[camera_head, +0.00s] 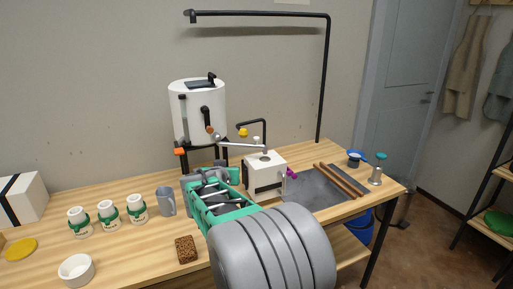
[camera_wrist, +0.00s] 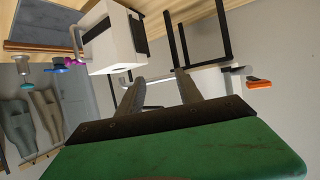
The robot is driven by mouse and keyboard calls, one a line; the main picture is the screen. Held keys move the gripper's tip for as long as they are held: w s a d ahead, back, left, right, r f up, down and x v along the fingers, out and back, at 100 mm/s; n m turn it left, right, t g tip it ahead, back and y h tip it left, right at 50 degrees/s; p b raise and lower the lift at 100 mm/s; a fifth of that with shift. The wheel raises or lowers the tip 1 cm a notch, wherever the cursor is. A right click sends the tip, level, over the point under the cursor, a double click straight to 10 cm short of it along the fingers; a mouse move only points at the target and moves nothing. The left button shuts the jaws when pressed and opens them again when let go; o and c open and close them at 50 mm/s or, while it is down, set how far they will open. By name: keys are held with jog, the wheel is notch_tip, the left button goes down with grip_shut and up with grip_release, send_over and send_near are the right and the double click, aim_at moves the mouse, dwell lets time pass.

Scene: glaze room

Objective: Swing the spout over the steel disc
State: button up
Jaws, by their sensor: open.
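A slim black bent pipe with a yellow end (camera_head: 243,132), which looks like the spout, rises behind a white box-shaped machine (camera_head: 265,178) in the head view. A pale bar (camera_head: 240,147) reaches left from a small post above this box. I cannot make out a steel disc for certain. My gripper (camera_head: 212,187) is left of the box, low over the table, partly hidden by its own green body. In the wrist view my gripper (camera_wrist: 155,80) has its two grey fingers apart, with no object held between them. The white box (camera_wrist: 112,42) shows upside down beyond them.
A white tank (camera_head: 195,115) on black legs stands behind my gripper. A grey jug (camera_head: 166,201), several cups and a brown block (camera_head: 186,249) are at left. A grey slab (camera_head: 310,186) with wooden rods lies right. A tall black pipe (camera_head: 324,80) arches above.

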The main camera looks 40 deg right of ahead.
aim_at(256, 139)
jog(key=w+d+r+h, duration=0.1)
jog(key=w+d, duration=0.1)
jog(key=d, duration=0.4)
jog(key=w+d+m+h, duration=0.1)
jog(key=w+d+h, duration=0.1)
jog(key=d, duration=0.4)
jog(key=w+d+r+m+h+p, duration=0.1)
jog(key=w+d+h, duration=0.1)
jog(key=d, duration=0.4)
jog(key=shift+w+d+r+t, duration=0.2)
jog(key=shift+w+r+t, duration=0.1)
jog(key=shift+t, duration=0.1)
grip_shut()
